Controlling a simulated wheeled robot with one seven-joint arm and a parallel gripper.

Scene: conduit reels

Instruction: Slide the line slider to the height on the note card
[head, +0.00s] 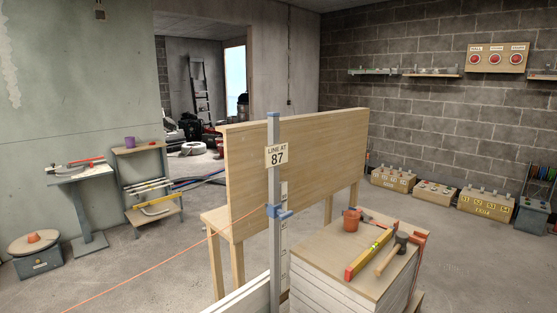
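A tall grey post (274,190) stands upright in the middle of the head view, in front of a wooden board. The note card (277,156) is fixed near its top and reads "LINE AT 87". The blue line slider (279,212) sits on the post below the card. An orange line (165,262) runs from the slider down to the lower left. A pale scale strip (284,192) runs along the post's right side; its figures are too small to read. My gripper is not in view.
A plywood-topped stack (345,283) right of the post bears a yellow level (369,254), a hammer (392,253) and a terracotta pot (351,220). The wooden board (310,155) stands on legs behind the post. Open concrete floor lies to the left.

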